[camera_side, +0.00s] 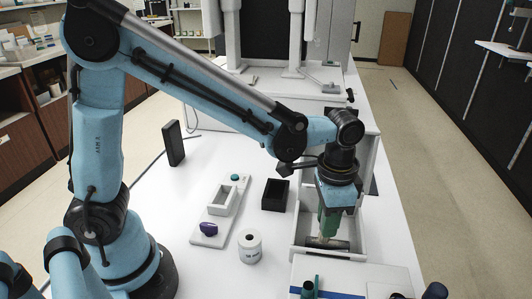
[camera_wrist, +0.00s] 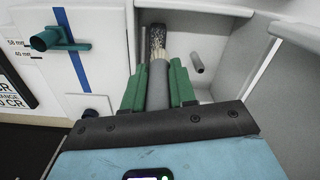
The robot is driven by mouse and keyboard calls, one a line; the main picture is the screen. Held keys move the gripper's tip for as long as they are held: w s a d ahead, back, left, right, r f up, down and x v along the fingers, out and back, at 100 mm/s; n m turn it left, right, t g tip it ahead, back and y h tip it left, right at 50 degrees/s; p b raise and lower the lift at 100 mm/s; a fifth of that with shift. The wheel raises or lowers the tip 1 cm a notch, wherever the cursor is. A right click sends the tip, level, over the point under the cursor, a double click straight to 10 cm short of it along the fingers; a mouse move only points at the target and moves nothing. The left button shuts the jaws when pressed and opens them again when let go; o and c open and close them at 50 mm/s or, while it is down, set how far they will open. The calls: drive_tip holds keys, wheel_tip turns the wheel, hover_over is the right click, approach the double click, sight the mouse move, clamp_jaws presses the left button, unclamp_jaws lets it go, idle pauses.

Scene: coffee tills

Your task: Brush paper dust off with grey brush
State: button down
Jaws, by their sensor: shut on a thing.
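My gripper (camera_side: 329,222) reaches down into an open pale till housing (camera_side: 296,238). In the wrist view its green fingers (camera_wrist: 158,75) are shut on the grey handle of the brush (camera_wrist: 157,90). The brush's pale bristles point away from the fingers, at the near end of a dark strip (camera_wrist: 157,34). The strip is speckled with pale bits that look like paper dust. I cannot tell whether the bristles touch it. In the side view the fingers hide most of the brush.
Housing walls stand close around my gripper, with a small grey peg (camera_wrist: 197,64) on the right. A panel with a green lever (camera_wrist: 55,38) lies left in the wrist view. A paper roll (camera_side: 249,247), black tray (camera_side: 275,194) and white holder (camera_side: 204,238) stand on the table.

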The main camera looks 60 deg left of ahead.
drive_tip(key=shift+s+a, duration=1.15)
drive_tip(key=shift+w+d, duration=0.1)
drive_tip(key=shift+d, duration=0.6)
drive_tip(key=shift+w+d, duration=2.4)
drive_tip(key=shift+s+a+r, duration=0.1)
drive_tip(key=shift+s+a, duration=2.7)
wheel_tip(320, 180, up, 8)
